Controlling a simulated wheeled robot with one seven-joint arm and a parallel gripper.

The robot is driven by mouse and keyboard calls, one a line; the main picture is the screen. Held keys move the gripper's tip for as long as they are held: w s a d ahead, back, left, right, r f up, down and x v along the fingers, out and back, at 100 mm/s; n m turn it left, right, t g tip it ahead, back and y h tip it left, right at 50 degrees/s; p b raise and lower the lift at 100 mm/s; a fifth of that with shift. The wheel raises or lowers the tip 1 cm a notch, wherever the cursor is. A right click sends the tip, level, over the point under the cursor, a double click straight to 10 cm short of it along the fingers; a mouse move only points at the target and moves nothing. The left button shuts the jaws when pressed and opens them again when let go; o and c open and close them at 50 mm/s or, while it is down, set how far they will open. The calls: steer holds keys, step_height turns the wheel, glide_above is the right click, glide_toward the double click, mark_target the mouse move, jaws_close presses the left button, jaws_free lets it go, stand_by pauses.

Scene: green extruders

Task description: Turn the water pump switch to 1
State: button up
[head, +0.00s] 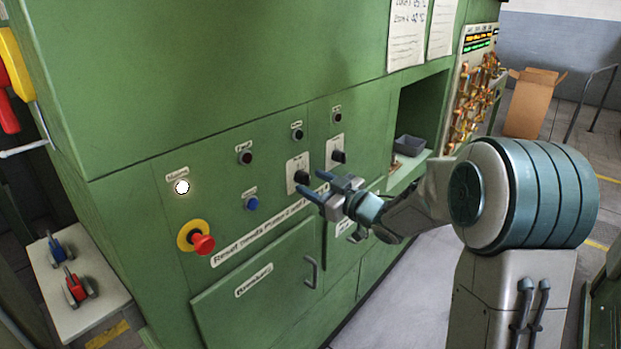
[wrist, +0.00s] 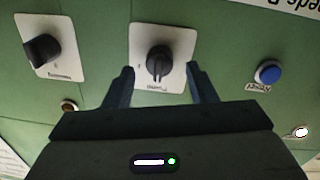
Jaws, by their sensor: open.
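Two black rotary switches on white plates are on the green panel. The nearer switch (head: 302,178) also shows in the wrist view (wrist: 158,62), its knob ridge roughly upright in that picture. The other switch (head: 338,156) shows at the wrist view's left (wrist: 42,50), with its knob tilted. My gripper (head: 309,184) is open and empty, in front of the nearer switch. In the wrist view its fingertips (wrist: 160,67) lie on either side of that knob, apparently without touching it. The plate lettering is too blurred to confirm which is the water pump switch.
A blue button (head: 251,203) and a red emergency knob on a yellow base (head: 202,243) are left of the switches. A lit white lamp (head: 181,187) is above the knob. A cabinet handle (head: 311,271) sticks out below. A recess with a grey bin (head: 410,146) is at right.

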steer(key=shift+x, duration=1)
steer(key=c, duration=1)
steer(key=shift+o, duration=0.2)
